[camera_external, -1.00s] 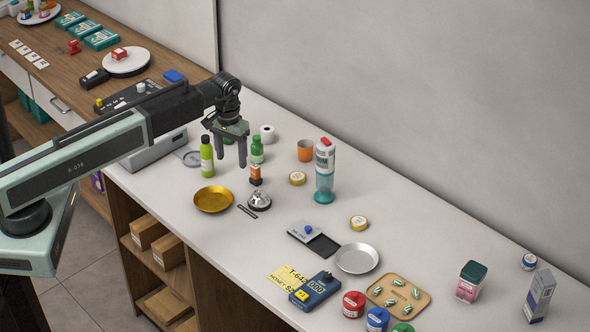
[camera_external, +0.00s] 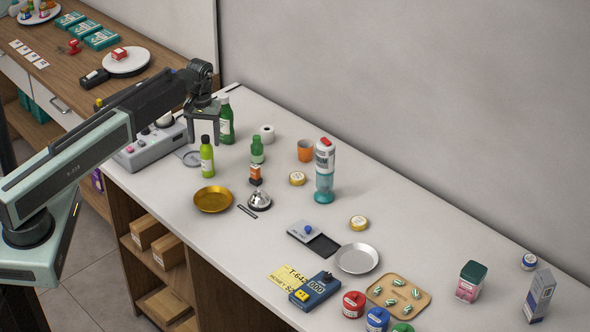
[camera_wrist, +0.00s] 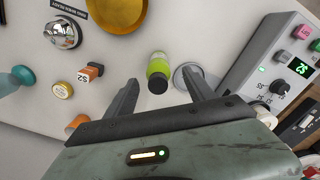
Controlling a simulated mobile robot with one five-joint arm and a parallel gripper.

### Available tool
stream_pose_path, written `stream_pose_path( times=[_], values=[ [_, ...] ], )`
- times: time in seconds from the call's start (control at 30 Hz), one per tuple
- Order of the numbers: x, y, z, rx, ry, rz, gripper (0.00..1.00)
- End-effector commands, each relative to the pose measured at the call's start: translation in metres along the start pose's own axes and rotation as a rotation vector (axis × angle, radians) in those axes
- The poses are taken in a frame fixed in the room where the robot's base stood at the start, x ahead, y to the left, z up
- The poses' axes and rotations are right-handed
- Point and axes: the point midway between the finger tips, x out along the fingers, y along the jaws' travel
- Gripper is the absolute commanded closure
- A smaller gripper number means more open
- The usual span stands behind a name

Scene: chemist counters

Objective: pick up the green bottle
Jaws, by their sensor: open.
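Three greenish bottles stand upright on the white counter. A tall dark green bottle (camera_external: 227,122) with a whitish cap stands behind my gripper. A small green bottle (camera_external: 257,151) stands to its right. A lime-green bottle (camera_external: 207,160) with a black cap stands in front. My gripper (camera_external: 204,143) is open and empty, fingers pointing down, near the lime bottle and left of the dark green one. In the wrist view the lime bottle (camera_wrist: 158,68) shows between and beyond my open fingers (camera_wrist: 160,78). I cannot make out the other two bottles there.
A grey device (camera_external: 150,145) stands left of the bottles; its green display shows in the wrist view (camera_wrist: 299,66). A gold dish (camera_external: 213,200), bell (camera_external: 260,200), orange-black item (camera_external: 255,174) and orange cup (camera_external: 305,151) are nearby.

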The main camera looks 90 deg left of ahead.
Motion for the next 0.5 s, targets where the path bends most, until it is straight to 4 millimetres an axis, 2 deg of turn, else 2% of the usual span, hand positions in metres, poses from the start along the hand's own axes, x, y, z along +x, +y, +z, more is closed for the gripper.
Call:
stream_pose_path(
  times=[0.03, 0.2, 0.43, 0.47, 0.5],
  values=[
    [0.017, 0.002, 0.000, 0.000, 0.000, 0.000, 0.37],
    [0.042, 0.003, 0.001, 0.000, 0.000, 0.000, 0.37],
    [0.039, 0.003, 0.001, 0.001, 0.000, 0.000, 0.37],
    [0.039, 0.003, 0.001, 0.001, 0.000, 0.000, 0.40],
    [0.039, 0.003, 0.001, 0.001, 0.000, 0.000, 0.51]
  ],
)
